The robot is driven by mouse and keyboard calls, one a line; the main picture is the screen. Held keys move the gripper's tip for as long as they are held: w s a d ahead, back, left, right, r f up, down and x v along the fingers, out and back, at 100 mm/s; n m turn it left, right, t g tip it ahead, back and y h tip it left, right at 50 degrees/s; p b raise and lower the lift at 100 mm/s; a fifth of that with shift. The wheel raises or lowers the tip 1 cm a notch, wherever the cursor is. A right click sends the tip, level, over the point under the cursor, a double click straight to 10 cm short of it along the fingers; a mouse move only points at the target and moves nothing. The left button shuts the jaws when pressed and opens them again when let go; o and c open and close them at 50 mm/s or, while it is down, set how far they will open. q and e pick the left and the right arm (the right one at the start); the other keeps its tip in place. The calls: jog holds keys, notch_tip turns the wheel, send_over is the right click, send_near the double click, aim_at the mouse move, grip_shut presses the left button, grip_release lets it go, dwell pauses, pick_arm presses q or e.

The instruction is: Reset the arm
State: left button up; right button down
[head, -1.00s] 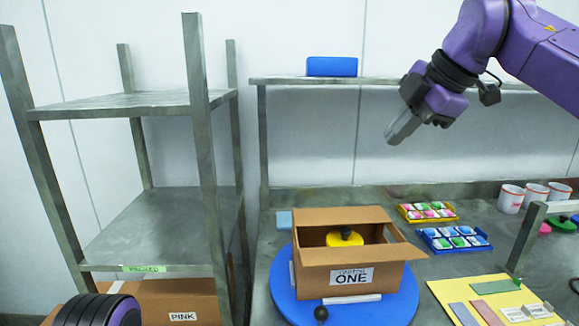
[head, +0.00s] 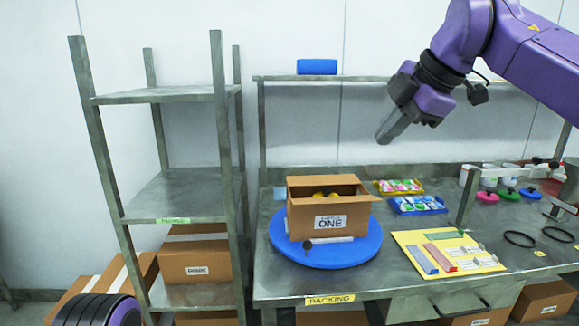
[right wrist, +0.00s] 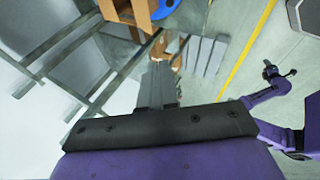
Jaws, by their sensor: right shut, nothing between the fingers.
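My right gripper (head: 385,138) is raised in the air above the back of the packing table (head: 285,285), shut and empty. It points down and to the left, apart from everything. In the right wrist view its shut fingers (right wrist: 158,85) show in the middle. My left arm shows only as a dark, ribbed and purple part at the bottom left of the head view; its gripper is outside the picture.
An open cardboard box (head: 300,217) marked ONE, with something yellow inside, stands on a blue round turntable (head: 330,259). Blister trays (head: 416,205), a yellow mat (head: 411,243) and white cups (head: 489,177) lie right. A metal rack (head: 180,205) holding boxes stands left.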

jog(key=w+d+f+n+t+h, duration=0.1)
jog(key=w+d+f+n+h, duration=0.2)
jog(key=f+n, duration=0.35)
jog(key=w+d+f+n+t+h, duration=0.1)
jog(key=w+f+n+t+h, duration=0.15)
jog(key=f+n+h, duration=0.35)
notch_tip(320, 180, down, 26)
jog(key=d+n+t+h, duration=0.1)
jog(key=n+t+h, duration=0.1)
jog(key=n, duration=1.3)
jog(key=s+d+f+n+g+y+b, duration=0.1)
jog(key=s+d+f+n+g+y, duration=0.2)
jog(key=s+f+n, duration=1.3)
pick_arm(q)
jog(key=shift+s+f+b, duration=0.2)
jog(key=shift+f+b, duration=0.05)
jog(key=shift+f, duration=0.25)
jog(key=shift+s+f+b, duration=0.2)
jog(key=shift+f, duration=0.25)
pick_arm(e)
jog(key=s+d+f+g, duration=0.2)
jog(key=s+f, duration=0.5)
jog(key=s, duration=0.5)
jog(key=s+d+f+g, duration=0.3)
jog(key=s+f, duration=0.5)
jog(key=s, duration=0.5)
jog(key=shift+n, duration=0.35)
